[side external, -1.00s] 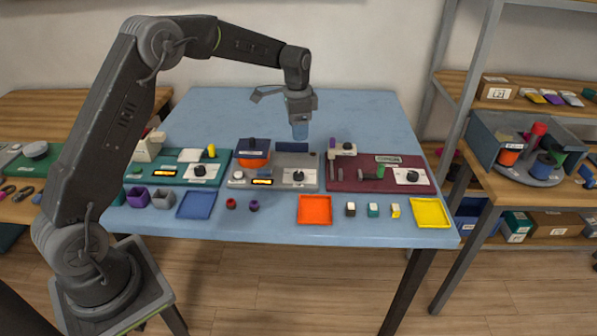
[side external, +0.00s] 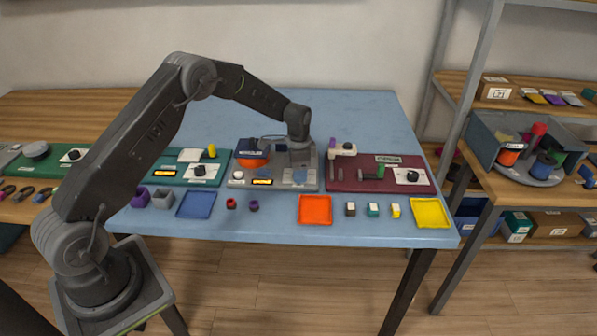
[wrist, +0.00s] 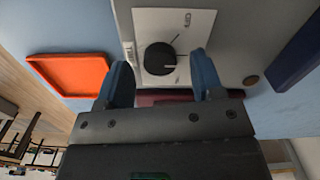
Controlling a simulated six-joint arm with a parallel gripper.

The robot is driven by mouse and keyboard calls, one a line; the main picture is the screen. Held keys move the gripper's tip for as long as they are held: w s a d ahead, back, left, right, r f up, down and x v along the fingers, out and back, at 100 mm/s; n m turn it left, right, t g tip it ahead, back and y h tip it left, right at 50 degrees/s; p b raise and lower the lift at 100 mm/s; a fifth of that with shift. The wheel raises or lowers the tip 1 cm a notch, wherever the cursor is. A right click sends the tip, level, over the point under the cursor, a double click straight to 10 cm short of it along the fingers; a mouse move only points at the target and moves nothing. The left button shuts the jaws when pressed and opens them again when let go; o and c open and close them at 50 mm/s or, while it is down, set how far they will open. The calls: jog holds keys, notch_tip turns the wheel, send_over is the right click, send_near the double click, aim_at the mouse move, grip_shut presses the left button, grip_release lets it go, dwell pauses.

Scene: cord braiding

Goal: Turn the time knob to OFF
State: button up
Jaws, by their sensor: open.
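A round black knob (wrist: 160,58) with a thin pointer line sits on a white plate (wrist: 205,22) in the wrist view. The plate's marks are too small to read surely. It is on the grey panel (side external: 312,184) in the middle of the table. In the side view my gripper (side external: 299,178) is low over this panel and hides the knob. My gripper (wrist: 162,72) is open, its two blue fingers on either side of the knob in the wrist view. I cannot tell whether they touch it.
An orange pot with a dark top (side external: 252,152) and a small display (side external: 262,182) are on the same panel. A teal panel (side external: 176,175) is left, a maroon panel (side external: 350,183) right. An orange tray (side external: 315,210) lies in front.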

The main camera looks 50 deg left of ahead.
jog(key=shift+f, duration=0.5)
jog(key=c, duration=0.9)
